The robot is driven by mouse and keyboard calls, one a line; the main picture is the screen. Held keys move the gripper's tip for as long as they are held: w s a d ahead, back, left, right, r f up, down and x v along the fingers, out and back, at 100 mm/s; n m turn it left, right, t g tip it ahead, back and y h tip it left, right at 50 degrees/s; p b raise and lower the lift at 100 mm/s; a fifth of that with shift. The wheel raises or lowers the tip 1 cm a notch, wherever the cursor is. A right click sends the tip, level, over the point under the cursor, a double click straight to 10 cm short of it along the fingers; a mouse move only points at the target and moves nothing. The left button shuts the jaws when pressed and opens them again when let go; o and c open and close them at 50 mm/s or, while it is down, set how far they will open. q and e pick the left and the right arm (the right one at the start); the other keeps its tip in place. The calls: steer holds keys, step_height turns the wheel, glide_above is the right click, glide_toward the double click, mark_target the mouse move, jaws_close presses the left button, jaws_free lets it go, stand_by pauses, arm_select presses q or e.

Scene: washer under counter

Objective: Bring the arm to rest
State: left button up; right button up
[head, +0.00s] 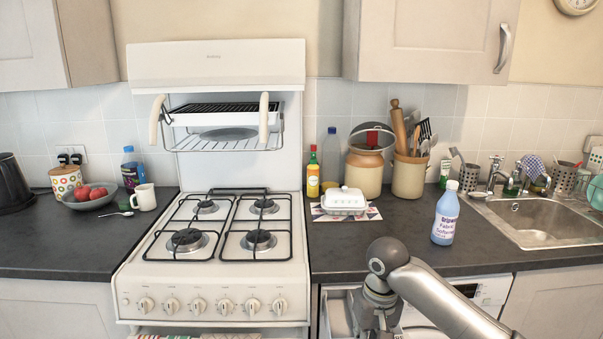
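My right arm (430,290) comes in from the lower right and bends at a rounded grey joint in front of the counter's edge. Its wrist end (375,305) points down beside the pulled-out drawer (338,312) under the counter. The fingers of that gripper lie below the picture's edge, so I cannot see their state. My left arm and gripper are not in view. The white washer front (490,290) shows under the counter, partly covered by my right arm.
A blue fabric softener bottle (445,214) stands upright on the dark counter (375,238) just behind my arm. A white butter dish (345,199) stands left of it. The gas cooker (215,240) is at the left, the sink (550,222) at the right.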

steer(key=s+a+f+n+t+y, duration=0.1)
steer(key=s+a+f, duration=0.2)
steer(key=s+f, duration=0.35)
steer(key=s+a+f+n+y, duration=0.1)
steer(key=s+a+f+y, duration=0.15)
steer(key=s+f, duration=0.4)
steer(key=s+d+m+t+h, duration=0.1)
steer(key=s+d+h, duration=0.1)
steer(key=s+d, duration=0.5)
steer(key=s+d+m+t+h, duration=0.15)
steer(key=s+d, duration=0.35)
steer(key=s, duration=0.5)
step_height(320, 180, down, 27)
steer(key=s+g, duration=0.2)
steer(key=s+d+f+n, duration=0.1)
steer(key=s+d+f, duration=0.2)
steer(key=s+f, duration=1.2)
steer(key=shift+s+f+g+h, duration=0.15)
steer(key=shift+s+g+h, duration=0.2)
steer(key=shift+s, duration=0.4)
